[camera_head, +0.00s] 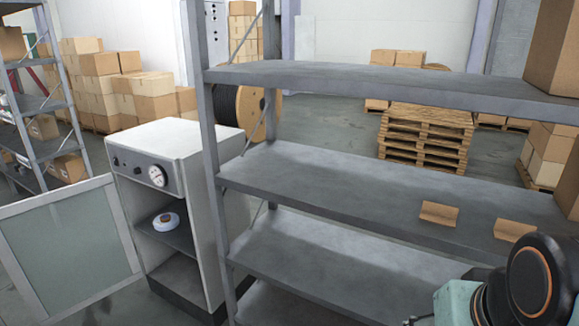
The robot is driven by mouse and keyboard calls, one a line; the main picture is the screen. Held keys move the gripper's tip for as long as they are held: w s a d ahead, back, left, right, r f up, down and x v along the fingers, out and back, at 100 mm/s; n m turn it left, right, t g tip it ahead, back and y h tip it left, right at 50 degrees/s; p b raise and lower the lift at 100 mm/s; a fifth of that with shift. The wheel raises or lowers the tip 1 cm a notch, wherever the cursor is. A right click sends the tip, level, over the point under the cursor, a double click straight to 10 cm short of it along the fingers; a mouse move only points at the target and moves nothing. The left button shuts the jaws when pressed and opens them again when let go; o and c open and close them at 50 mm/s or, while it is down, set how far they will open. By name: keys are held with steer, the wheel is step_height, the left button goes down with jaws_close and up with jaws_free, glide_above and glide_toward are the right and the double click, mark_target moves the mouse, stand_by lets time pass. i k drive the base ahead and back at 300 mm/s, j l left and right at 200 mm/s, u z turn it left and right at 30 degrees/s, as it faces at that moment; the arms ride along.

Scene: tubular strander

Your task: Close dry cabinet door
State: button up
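The dry cabinet (205,145) is a white box with a dial and knobs on its front panel. It stands at the left, beside the grey shelving. Its door (72,245), a pale frame with a greenish pane, stands wide open to the left. The inside shows a shelf with a small white and blue round item (166,221) on it. Part of my arm shows at the lower right, in front of the shelving and far from the door. My gripper is not in view.
A grey metal shelving unit (330,178) fills the middle and right, close to the cabinet's right side. It holds small brown cardboard pieces (439,213). A cable reel (245,108), stacked pallets (426,137) and cartons (100,75) stand behind. Another rack (50,148) stands at the far left.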

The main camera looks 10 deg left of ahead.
mark_target(9, 259)
steer(key=i+j, duration=0.1)
steer(key=j, duration=0.75)
steer(key=i+j, duration=0.15)
steer(key=j, duration=0.25)
steer(key=i+j+z, duration=0.2)
steer(key=j, duration=0.95)
steer(key=j+z, duration=0.25)
steer(key=j, duration=0.9)
steer(key=j+z, duration=0.1)
steer(key=j, duration=0.35)
steer(key=k+j, duration=0.1)
steer(key=j, duration=0.4)
steer(key=j+z, duration=0.15)
steer(key=j, duration=0.3)
steer(key=k+j+z, duration=0.1)
steer(key=j, duration=0.35)
steer(key=k+j+z, duration=0.1)
steer(key=j, duration=0.35)
steer(key=k, duration=0.05)
